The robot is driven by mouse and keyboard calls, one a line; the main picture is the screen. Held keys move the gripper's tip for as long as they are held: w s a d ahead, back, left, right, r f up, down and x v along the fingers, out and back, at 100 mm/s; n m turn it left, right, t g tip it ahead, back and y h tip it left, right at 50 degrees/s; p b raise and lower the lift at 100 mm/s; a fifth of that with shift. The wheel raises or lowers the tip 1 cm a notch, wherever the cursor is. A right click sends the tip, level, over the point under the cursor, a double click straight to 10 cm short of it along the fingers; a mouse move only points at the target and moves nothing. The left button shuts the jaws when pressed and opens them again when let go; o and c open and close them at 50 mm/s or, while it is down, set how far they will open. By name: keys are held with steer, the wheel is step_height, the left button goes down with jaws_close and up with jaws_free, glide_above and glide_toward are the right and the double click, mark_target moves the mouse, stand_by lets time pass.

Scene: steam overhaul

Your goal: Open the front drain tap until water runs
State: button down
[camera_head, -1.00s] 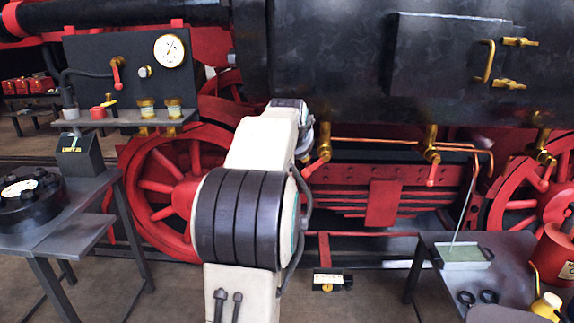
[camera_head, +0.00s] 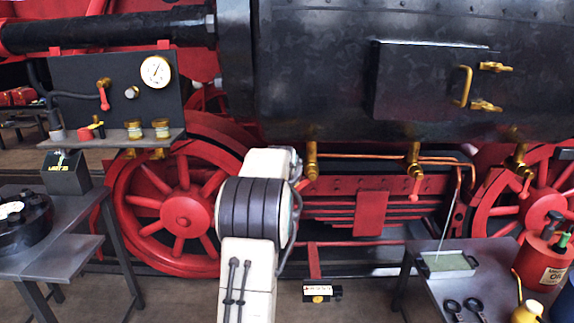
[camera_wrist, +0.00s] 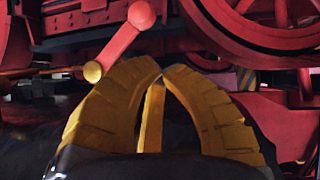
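Brass drain taps with red levers hang below the black cylinder: a left one (camera_head: 311,152), a middle one (camera_head: 414,156) and a right one (camera_head: 518,158). I cannot tell which is the front one. My arm stands just left of the left tap in the head view and hides my gripper there. In the wrist view, my gripper (camera_wrist: 160,73) has its yellow fingers together at the tips, with no held thing visible. A red lever (camera_wrist: 119,42) with a round red end and a brass end lies just left of the fingertips, apparently apart from them.
A bench with a shallow tray (camera_head: 447,264) and a red oil can (camera_head: 545,262) stands at the right. A bench with a gauge panel (camera_head: 115,95) above it is at the left. Red wheels (camera_head: 183,215) and frame parts lie close behind my arm.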

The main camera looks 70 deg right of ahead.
mark_target(302, 184)
steer(key=shift+s+d+f, duration=0.1)
steer(key=shift+d+f, duration=0.05)
steer(key=shift+f, duration=0.65)
steer(key=shift+s+d+f, duration=0.1)
steer(key=shift+f, duration=0.7)
